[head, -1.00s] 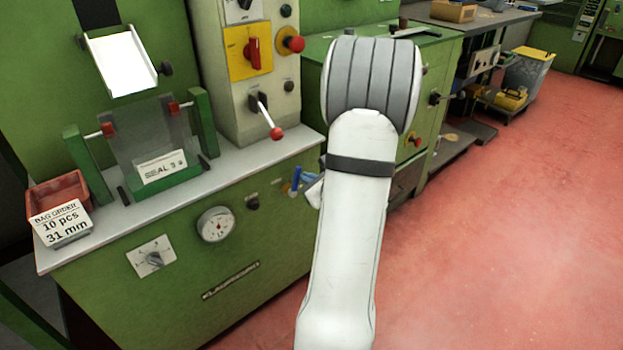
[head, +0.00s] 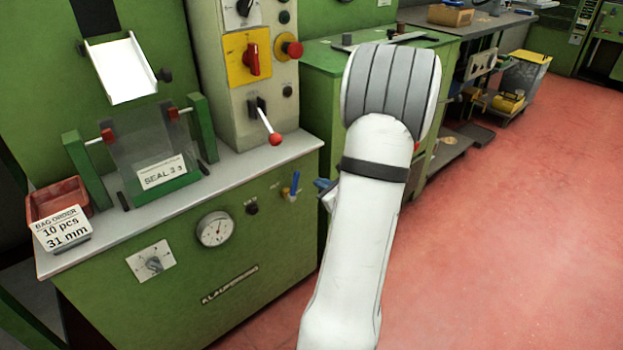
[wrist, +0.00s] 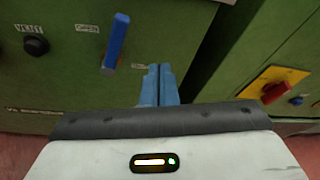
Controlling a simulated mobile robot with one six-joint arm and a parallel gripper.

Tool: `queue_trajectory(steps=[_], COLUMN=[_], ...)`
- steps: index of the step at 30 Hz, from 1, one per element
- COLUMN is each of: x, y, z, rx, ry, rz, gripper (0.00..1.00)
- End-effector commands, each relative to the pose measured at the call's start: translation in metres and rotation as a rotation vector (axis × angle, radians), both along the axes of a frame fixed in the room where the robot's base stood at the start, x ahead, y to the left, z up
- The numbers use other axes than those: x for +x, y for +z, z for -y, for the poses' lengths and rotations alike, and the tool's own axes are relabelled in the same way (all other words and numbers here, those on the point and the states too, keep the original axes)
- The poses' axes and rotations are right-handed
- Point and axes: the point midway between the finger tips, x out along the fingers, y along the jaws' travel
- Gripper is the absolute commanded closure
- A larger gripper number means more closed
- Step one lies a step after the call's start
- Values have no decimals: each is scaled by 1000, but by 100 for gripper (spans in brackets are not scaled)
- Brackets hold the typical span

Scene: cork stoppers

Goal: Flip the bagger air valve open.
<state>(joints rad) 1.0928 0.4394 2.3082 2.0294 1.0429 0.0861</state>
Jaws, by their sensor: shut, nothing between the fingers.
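My gripper's blue fingers (wrist: 158,85) are shut and empty, to the right of the lever and lower in the picture, with a visible gap between. In the head view my gripper (head: 325,187) is partly hidden by my arm.
A black knob marked VENT (wrist: 36,46) is left of the lever. A pressure gauge (head: 215,229) and a selector switch (head: 152,262) sit further left on the cabinet. A red-knobbed lever (head: 275,138) stands above the counter. Red floor is open at right.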

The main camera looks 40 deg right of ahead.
Motion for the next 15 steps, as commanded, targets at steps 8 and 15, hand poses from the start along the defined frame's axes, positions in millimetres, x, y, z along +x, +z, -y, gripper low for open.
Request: queue_trajectory(steps=[8,15], x=[-48,-60], y=[6,6], z=[-19,-26], rx=[1,-1], ry=[0,4], rz=[-1,-1], gripper=[100,100])
